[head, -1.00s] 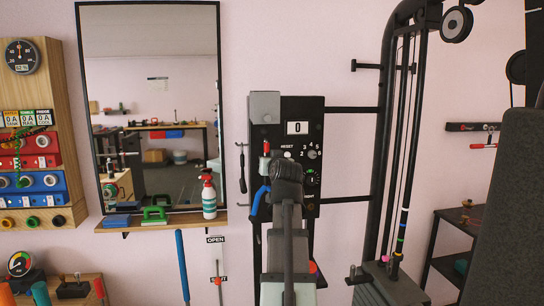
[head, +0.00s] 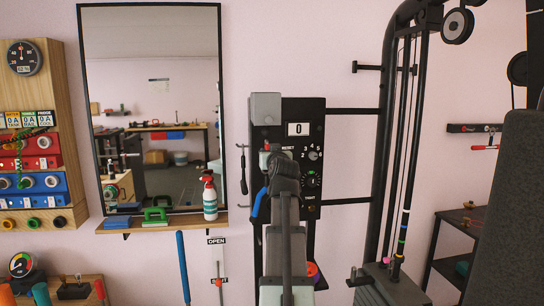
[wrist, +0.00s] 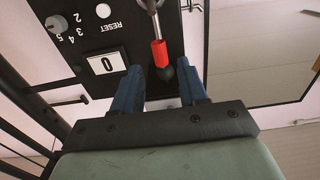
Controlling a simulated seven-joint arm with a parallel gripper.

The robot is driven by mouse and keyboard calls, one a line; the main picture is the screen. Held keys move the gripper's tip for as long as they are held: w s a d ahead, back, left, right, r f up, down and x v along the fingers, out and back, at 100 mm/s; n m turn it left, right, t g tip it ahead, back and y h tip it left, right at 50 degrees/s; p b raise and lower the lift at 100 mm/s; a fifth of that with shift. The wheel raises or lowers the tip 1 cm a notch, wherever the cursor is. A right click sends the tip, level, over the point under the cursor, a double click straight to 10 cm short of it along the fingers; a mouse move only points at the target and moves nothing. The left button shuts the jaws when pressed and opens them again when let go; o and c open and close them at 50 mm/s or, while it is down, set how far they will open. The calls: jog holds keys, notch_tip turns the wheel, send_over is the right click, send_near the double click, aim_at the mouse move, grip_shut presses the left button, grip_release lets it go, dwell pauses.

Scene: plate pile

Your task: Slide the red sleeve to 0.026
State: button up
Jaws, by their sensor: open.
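Nothing is visibly clamped. I cannot tell whether a finger touches the sleeve or how deep it lies between them. In the head view my arm partly hides the lever, and one blue finger shows beside the panel's left edge. No sleeve position scale is readable.
The panel has a display reading 0 (head: 298,129), a RESET button and a numbered dial (head: 313,156). A mirror (head: 150,60) hangs to the left, above a shelf (head: 175,224) with a spray bottle (head: 209,197). A black cable-machine frame (head: 378,170) stands to the right.

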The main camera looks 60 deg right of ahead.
jog(key=shift+x, duration=3.55)
jog(key=shift+f, duration=0.1)
grip_shut()
jog(key=shift+f, duration=1.15)
jog(key=shift+o, duration=1.1)
grip_release()
jog(key=v, duration=1.4)
